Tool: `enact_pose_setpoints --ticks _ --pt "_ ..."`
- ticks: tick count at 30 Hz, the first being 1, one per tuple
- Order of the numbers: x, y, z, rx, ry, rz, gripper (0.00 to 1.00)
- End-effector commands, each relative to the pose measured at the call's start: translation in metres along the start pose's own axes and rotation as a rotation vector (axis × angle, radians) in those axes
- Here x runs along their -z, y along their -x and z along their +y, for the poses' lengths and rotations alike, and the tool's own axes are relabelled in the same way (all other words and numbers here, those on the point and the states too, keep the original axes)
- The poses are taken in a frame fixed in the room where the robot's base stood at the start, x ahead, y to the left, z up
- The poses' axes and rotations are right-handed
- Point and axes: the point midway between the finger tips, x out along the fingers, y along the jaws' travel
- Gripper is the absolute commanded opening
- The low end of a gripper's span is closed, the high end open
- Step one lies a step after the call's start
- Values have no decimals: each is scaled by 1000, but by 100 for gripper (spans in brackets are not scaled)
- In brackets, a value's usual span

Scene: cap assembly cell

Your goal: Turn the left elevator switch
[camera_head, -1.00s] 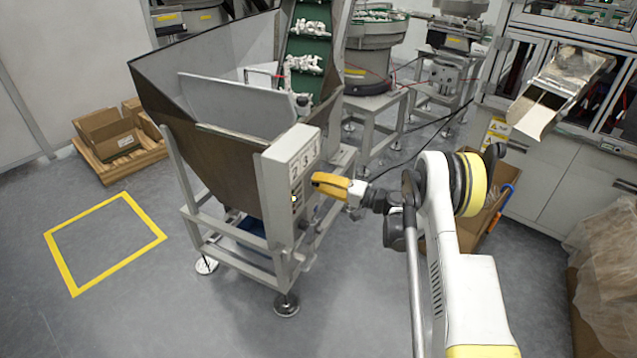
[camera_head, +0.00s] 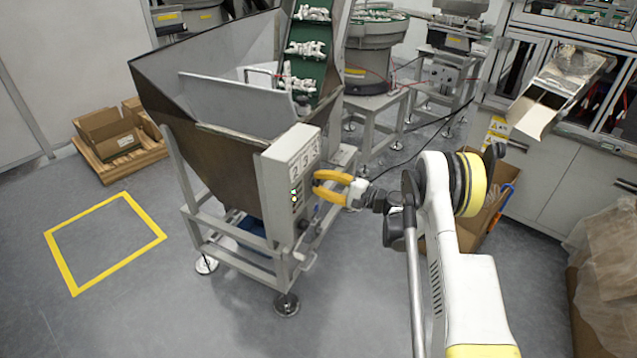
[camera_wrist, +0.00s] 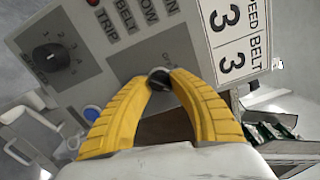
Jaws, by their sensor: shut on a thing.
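A grey control box (camera_head: 287,180) with a printed panel is mounted on the front of a hopper. In the wrist view its panel (camera_wrist: 125,62) carries a small dark round switch (camera_wrist: 158,75) on a darker grey field. My gripper (camera_head: 315,183) reaches the panel from the right. In the wrist view the yellow fingers of my gripper (camera_wrist: 159,82) are closed around the switch, one on each side, and hide part of it. A larger black dial (camera_wrist: 50,59) with numbers around it sits apart at the upper left.
The metal hopper (camera_head: 215,160) on its frame stands behind the box, with a green conveyor (camera_head: 306,45) rising from it. A cardboard box (camera_head: 105,135) lies on a pallet at left. The floor inside the yellow square (camera_head: 105,240) is clear.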

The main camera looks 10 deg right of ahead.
Motion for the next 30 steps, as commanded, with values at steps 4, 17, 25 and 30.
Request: enact_pose_setpoints --ticks 4,17,25,30 --pt "1 0 -2 3 -5 1 0" --pt "1 0 -1 2 -4 1 48" --pt "1 7 -1 2 -3 3 48" --pt "1 38 -1 2 -3 4 48"
